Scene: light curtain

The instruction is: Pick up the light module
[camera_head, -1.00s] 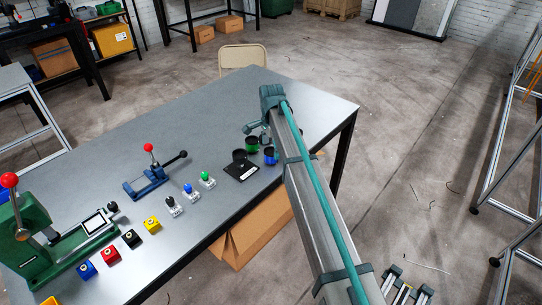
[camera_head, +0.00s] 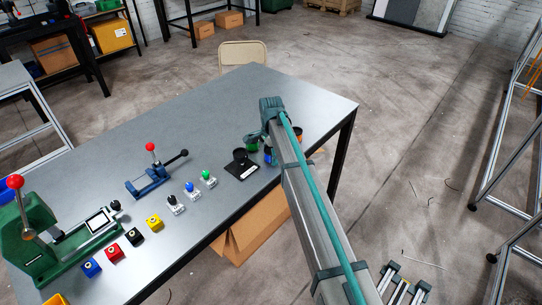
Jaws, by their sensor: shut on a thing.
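Three small modules with clear bases stand in a row on the grey table (camera_head: 215,110): one green-topped (camera_head: 207,177), one blue-topped (camera_head: 191,189) and one dark-topped (camera_head: 173,204). I cannot tell which part is the light module. My arm reaches in from the lower right and ends over the table's right part. Its teal end joint shows, but my gripper's fingers are hidden behind the arm, as is whatever they hold. Just below that joint, a green-and-dark round part (camera_head: 251,146) and a blue part (camera_head: 268,156) show beside the arm.
A black flat base with a round holder (camera_head: 242,169) lies left of the arm. A blue clamp press (camera_head: 149,182) and a green press (camera_head: 45,240) stand further left. Yellow (camera_head: 154,223), black, red and blue blocks line the front edge. The table's back is clear.

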